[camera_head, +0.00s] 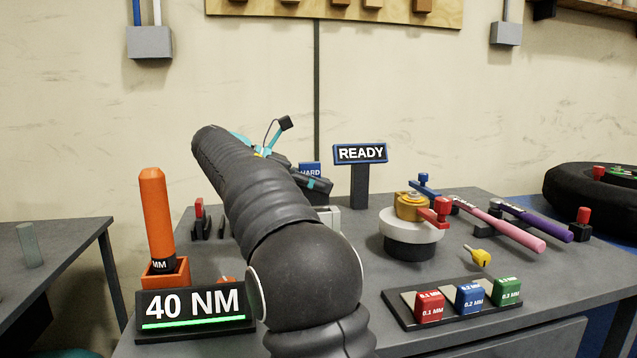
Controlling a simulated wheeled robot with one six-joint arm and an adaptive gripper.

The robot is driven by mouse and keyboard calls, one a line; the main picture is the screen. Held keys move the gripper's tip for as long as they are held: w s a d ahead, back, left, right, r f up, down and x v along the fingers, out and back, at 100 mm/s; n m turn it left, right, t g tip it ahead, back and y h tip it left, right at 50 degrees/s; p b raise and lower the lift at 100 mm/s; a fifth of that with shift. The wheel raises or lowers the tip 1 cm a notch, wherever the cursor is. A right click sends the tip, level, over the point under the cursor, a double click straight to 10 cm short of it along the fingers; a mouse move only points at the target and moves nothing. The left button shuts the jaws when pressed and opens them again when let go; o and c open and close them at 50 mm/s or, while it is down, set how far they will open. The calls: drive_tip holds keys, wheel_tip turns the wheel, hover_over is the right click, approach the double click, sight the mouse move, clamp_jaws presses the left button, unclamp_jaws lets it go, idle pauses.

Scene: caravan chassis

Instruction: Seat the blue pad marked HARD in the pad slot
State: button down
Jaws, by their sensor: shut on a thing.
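The blue pad marked HARD (310,168) shows just above the dark end of my gripper (318,185), near the middle of the picture. My gripper is shut on the pad, though my arm and the gripper body hide its lower part and the contact. The gripper is over the back of the grey bench, left of the READY sign. A light grey block (329,218) stands below the gripper, partly hidden by my arm. I cannot tell whether it holds the pad slot, or how far the pad is from it.
The READY sign (360,154) stands close to the right of my gripper. A white round fixture with a brass part (411,236) and pink and purple handled tools lie further right. A tray (400,310) of colored blocks is in front. An orange handle (157,215) stands left.

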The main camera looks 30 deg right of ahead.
sight(319, 205)
drive_tip(key=shift+f+b, duration=0.55)
drive_tip(key=shift+f, duration=1.35)
drive_tip(key=c, duration=1.1)
unclamp_jaws()
drive_tip(key=shift+o, duration=0.2)
drive_tip(key=shift+f, duration=0.1)
drive_tip(key=shift+a, duration=0.1)
drive_tip(key=v, duration=0.7)
drive_tip(key=shift+a, duration=0.2)
